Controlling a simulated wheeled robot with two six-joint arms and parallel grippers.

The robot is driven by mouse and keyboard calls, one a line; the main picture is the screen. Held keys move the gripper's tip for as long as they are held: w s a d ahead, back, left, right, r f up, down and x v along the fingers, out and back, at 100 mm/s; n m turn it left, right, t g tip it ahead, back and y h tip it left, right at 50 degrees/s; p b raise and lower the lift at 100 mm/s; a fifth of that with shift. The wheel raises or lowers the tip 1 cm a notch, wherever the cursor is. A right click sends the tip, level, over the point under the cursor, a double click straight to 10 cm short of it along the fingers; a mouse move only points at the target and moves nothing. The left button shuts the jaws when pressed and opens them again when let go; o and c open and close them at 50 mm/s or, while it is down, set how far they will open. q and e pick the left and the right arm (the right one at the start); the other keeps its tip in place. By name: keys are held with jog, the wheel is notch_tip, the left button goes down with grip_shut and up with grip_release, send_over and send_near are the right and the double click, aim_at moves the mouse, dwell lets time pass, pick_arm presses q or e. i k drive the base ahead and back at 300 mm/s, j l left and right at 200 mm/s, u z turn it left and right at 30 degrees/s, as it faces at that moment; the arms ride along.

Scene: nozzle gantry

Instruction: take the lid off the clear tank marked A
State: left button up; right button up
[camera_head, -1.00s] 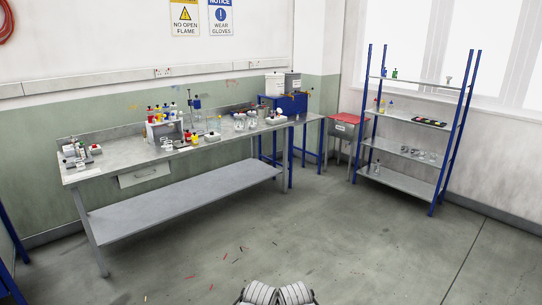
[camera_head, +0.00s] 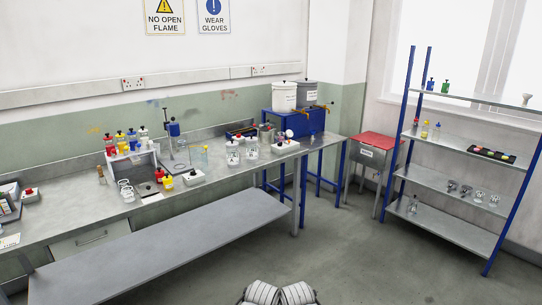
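No clear tank marked A can be made out from here. At the back right of the bench, a white lidded container (camera_head: 284,96) and a grey lidded container (camera_head: 306,95) stand on a blue stand (camera_head: 293,122), with small taps at their front. Any marking on them is too small to read. Several small clear vessels (camera_head: 233,152) stand on the bench, also too small to read. Two of my rounded grey-white parts show at the bottom centre; I cannot see either gripper's fingers.
A long metal bench (camera_head: 222,176) with bottles, a sink and a lower shelf (camera_head: 160,245) runs along the left wall. A red-topped cabinet (camera_head: 374,142) stands in the corner. Blue-framed shelves (camera_head: 455,182) hold glassware at right. The floor (camera_head: 350,255) between them is clear.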

aim_at(232, 143)
jog(key=i+u, duration=0.15)
jog(key=i, duration=0.3)
jog(key=i+l+u, duration=0.1)
jog(key=i, duration=0.35)
jog(key=i+l+u, duration=0.15)
jog(key=i, duration=0.3)
